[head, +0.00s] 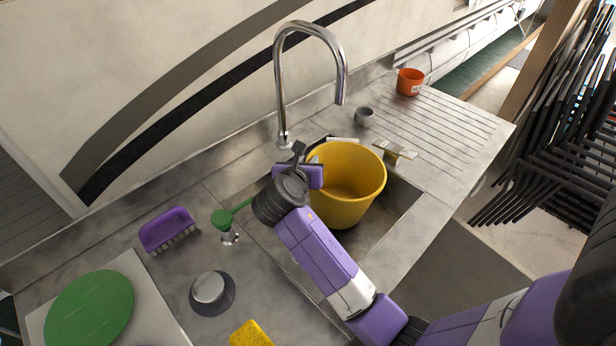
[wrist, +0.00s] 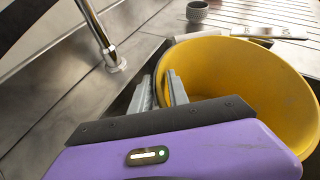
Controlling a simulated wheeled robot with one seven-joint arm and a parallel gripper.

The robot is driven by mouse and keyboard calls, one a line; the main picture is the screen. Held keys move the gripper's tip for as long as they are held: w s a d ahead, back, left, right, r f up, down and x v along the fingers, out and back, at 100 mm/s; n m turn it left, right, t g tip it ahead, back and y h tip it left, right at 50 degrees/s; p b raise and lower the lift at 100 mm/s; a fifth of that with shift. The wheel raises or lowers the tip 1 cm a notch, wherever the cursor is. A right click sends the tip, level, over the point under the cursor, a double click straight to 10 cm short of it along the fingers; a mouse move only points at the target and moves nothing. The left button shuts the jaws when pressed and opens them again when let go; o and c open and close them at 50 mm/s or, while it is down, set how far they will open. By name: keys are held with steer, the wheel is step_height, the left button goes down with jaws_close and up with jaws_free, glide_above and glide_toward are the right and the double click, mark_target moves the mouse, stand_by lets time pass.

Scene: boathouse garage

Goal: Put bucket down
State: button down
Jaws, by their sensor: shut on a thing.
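The yellow bucket (head: 347,185) is upright at the sink basin (head: 400,205), its rim above counter level. I cannot tell whether its base touches the basin floor. My gripper (wrist: 162,90) is at the bucket's left side, shut on its rim; the exact contact is partly hidden by my gripper's body. In the wrist view the bucket (wrist: 235,75) fills the right side, and its open inside looks empty.
A curved chrome faucet (head: 280,85) stands behind the basin. A small grey cup (head: 364,117) and an orange cup (head: 410,82) stand on the right counter. A purple brush (head: 167,230), green brush (head: 222,218), yellow sponge (head: 250,335) and green disc (head: 88,308) lie left.

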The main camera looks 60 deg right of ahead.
steer(key=shift+f, duration=2.6)
steer(key=c, duration=1.3)
jaws_free()
steer(key=shift+o, duration=0.2)
steer(key=shift+a, duration=0.1)
steer(key=v, duration=1.2)
